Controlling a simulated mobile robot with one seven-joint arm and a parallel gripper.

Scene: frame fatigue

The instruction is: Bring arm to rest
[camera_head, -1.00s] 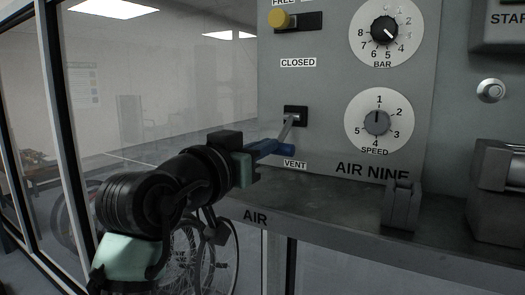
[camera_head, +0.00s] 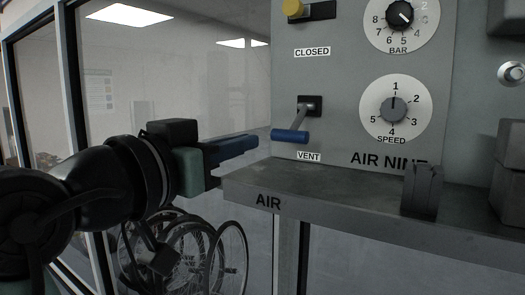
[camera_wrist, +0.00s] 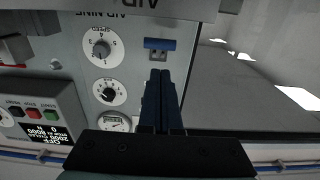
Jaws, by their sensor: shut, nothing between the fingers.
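My gripper (camera_head: 250,144) is shut and empty, its blue fingers pointing right in the head view. Its fingertips stand left of the valve lever (camera_head: 290,136), with a small gap in the picture. The lever has a grey arm and a blue crossbar handle, and hangs down just above the VENT label. In the wrist view, which shows the panel upside down, the two blue fingers (camera_wrist: 160,85) lie side by side. The lever's blue handle (camera_wrist: 160,44) shows just beyond their tips.
The grey AIR NINE panel (camera_head: 345,130) carries a SPEED dial (camera_head: 394,109), a BAR dial (camera_head: 399,14) and a yellow knob (camera_head: 293,8). A metal shelf (camera_head: 320,188) juts out below, close by my fingers. Glass stands behind, with wheels below. Space at left is taken by my arm.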

